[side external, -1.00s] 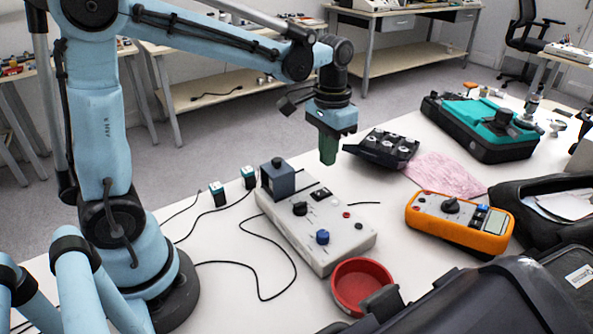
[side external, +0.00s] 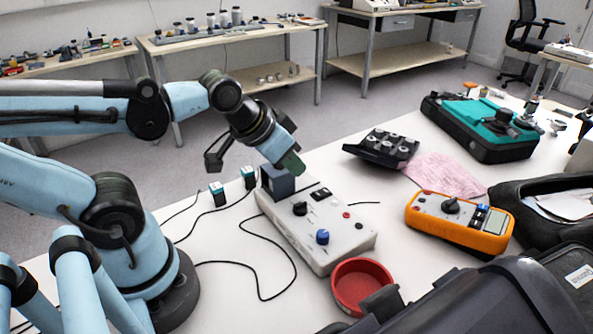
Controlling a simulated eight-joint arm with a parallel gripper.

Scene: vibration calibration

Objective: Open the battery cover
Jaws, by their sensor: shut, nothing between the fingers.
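A pale grey calibration box (side external: 335,243) lies on the white table, with a black knob, a blue knob and a red button on its top. A dark blue-grey block (side external: 275,183) stands on its far left end. My gripper (side external: 293,165) is tilted, its green fingers shut and empty, pointing down to the right. In the picture the fingertips overlap the upper right of the block; whether they touch it I cannot tell. I cannot make out a battery cover on the box from this view.
An orange multimeter (side external: 460,224) lies to the right. A red bowl (side external: 361,285) stands in front of the box. A black tray (side external: 382,148), a pink cloth (side external: 443,174) and a teal-topped case (side external: 490,127) are behind. Black cables (side external: 262,291) loop across the table at left.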

